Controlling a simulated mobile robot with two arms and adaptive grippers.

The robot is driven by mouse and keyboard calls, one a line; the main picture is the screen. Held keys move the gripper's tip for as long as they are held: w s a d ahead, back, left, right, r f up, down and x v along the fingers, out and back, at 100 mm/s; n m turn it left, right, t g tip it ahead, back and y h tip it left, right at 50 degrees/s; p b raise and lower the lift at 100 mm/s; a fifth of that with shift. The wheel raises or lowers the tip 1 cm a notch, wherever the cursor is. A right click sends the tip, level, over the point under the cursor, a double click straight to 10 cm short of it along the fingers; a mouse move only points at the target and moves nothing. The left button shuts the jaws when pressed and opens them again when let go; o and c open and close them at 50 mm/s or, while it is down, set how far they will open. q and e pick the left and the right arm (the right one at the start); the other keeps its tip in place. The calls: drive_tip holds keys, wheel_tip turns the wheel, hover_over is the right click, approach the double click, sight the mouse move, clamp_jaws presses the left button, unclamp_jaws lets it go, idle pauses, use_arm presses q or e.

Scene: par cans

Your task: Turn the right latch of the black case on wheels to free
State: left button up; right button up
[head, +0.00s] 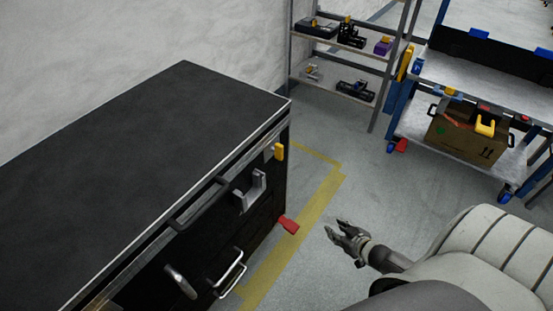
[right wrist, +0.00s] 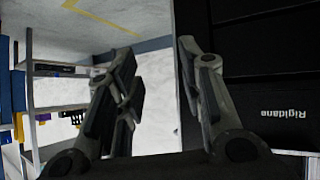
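The black case (head: 160,150) with a metal edge fills the left of the head view. Its front bears a grey bracket-like fitting (head: 250,190), a small yellow piece (head: 279,152) near the far right corner and a red piece (head: 288,225) low down. Which fitting is the right latch I cannot tell for certain. My right gripper (head: 347,241) is open and empty, apart from the case front and to its right. In the right wrist view its fingers (right wrist: 160,100) stand apart, with the dark lettered case (right wrist: 270,90) at the right. My left gripper is not in view.
Bright metal handles (head: 230,274) stick out of the case front. A shelf rack (head: 345,85) stands at the back. A blue-framed cart (head: 470,80) with a cardboard box (head: 465,140) stands at the right.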

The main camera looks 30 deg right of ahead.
drive_tip(key=w+d+r+n+t+y+b, duration=0.1)
drive_tip(key=w+r+t+y+b, duration=0.3)
drive_tip(key=w+r, duration=0.7)
drive_tip(key=n+t+y+b, duration=0.2)
drive_tip(key=n+y+b, duration=0.1)
drive_tip(key=y+b, duration=0.15)
approach(283, 150)
drive_tip(key=x, duration=0.2)
drive_tip(key=shift+h, duration=0.25)
drive_tip(key=b+x, duration=0.2)
drive_tip(key=x, duration=0.2)
drive_tip(key=shift+w+a+r, duration=0.1)
drive_tip(key=shift+a, duration=0.15)
drive_tip(key=x, duration=0.3)
drive_tip(key=shift+b, duration=0.3)
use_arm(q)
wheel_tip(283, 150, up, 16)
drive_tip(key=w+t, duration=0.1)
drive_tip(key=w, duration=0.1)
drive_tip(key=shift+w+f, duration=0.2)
use_arm(e)
drive_tip(key=shift+x, duration=0.95)
clamp_jaws()
